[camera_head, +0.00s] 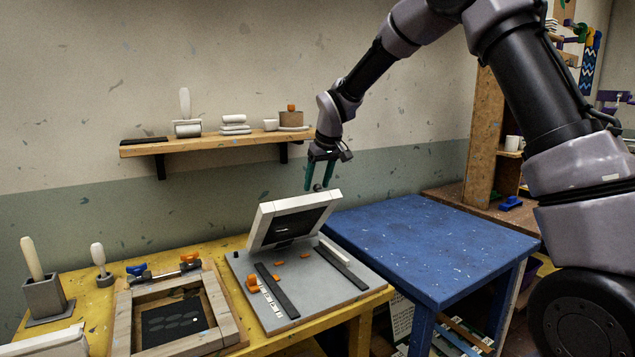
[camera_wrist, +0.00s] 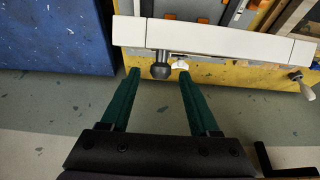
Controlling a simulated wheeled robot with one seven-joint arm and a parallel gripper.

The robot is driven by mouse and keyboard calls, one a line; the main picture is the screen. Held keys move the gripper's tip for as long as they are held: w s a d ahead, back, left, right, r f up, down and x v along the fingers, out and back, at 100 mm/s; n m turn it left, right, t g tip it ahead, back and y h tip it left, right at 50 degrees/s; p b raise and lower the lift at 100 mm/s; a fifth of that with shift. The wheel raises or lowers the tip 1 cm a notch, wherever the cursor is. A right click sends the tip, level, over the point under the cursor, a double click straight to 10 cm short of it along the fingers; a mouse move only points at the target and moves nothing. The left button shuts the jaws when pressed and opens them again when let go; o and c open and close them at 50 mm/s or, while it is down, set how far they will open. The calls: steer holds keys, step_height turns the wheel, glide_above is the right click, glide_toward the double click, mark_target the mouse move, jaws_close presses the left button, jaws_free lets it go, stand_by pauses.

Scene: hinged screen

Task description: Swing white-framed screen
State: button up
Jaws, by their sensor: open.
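The white-framed screen (camera_head: 293,220) stands tilted up at the back of a grey base board (camera_head: 316,290) on the yellow table. In the wrist view its white top edge (camera_wrist: 217,39) runs across the upper part, with a dark round knob (camera_wrist: 160,70) at that edge. My gripper (camera_head: 320,189) is just above the screen's top edge, pointing down, with green fingers apart. In the wrist view the open fingers (camera_wrist: 157,73) have the knob between their tips, nearer the left finger. I cannot tell whether they touch it.
A wooden frame (camera_head: 122,325) and tools stand left on the yellow table (camera_head: 215,262). A blue table (camera_head: 430,243) stands to the right with a bare top. A wall shelf (camera_head: 200,145) with pots and folded cloths is behind.

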steer(key=v, duration=1)
steer(key=shift+r, duration=0.4)
steer(key=shift+s+d, duration=0.1)
steer(key=shift+d, duration=0.05)
steer(key=s+d+r+m+t, duration=0.1)
steer(key=s+d+r, duration=0.2)
steer(key=d, duration=0.2)
steer(key=s+d+r+m, duration=0.2)
steer(key=s+d+r, duration=0.1)
steer(key=d, duration=0.3)
steer(key=s+d+m+t, duration=0.1)
steer(key=s+d+m, duration=0.3)
steer(key=s+d, duration=0.4)
steer(key=s+d+m+t, duration=0.1)
steer(key=s+d+m, duration=0.3)
steer(key=s+d, duration=0.5)
steer(key=s, duration=0.5)
steer(key=shift+s+r+h, duration=0.25)
steer(key=shift+s+h, duration=0.05)
steer(key=shift+s, duration=0.05)
